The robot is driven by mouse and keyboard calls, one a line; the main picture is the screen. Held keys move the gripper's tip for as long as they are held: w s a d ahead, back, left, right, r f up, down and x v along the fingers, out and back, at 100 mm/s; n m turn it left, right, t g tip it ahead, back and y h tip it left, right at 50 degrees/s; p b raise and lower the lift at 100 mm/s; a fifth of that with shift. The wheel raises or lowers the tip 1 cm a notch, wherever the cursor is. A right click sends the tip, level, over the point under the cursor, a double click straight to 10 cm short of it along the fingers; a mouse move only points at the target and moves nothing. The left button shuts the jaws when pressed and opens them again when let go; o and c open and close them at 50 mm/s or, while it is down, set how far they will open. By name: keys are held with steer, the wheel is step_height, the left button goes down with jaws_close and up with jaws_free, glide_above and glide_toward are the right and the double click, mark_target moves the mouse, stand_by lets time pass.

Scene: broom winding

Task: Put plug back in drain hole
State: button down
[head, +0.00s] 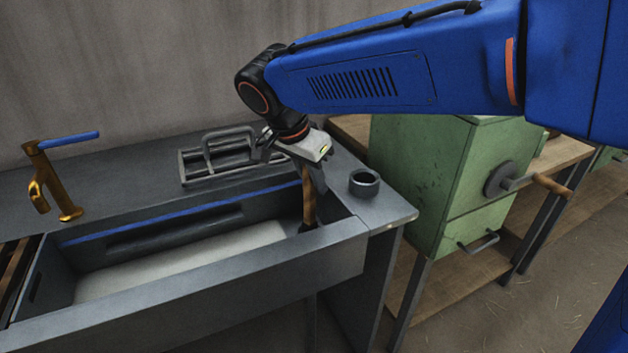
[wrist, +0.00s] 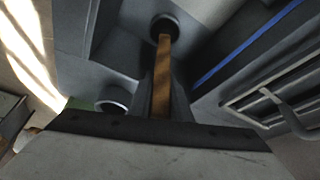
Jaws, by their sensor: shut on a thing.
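The plug has a flat wooden handle (head: 308,206) and, in the wrist view, a dark round end (wrist: 165,27) at the far end of that handle. My gripper (head: 314,178) points down over the right end of the grey sink (head: 340,236) and is shut on the wooden handle, which also shows between the fingers in the wrist view (wrist: 162,80). The handle reaches down inside the sink's right end. The drain hole cannot be made out; I cannot tell whether the plug's round end is seated in it or above it.
A dark ring-shaped cup (head: 364,183) stands on the counter just right of my gripper. A metal rack (head: 215,155) with a handle lies behind the sink. A brass tap (head: 52,185) with a blue lever stands left. A green crank box (head: 440,180) stands right.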

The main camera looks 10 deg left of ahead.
steer(key=shift+f, duration=0.55)
steer(key=c, duration=1.9)
jaws_free()
steer(key=shift+v, duration=5.5)
steer(key=shift+s, duration=0.1)
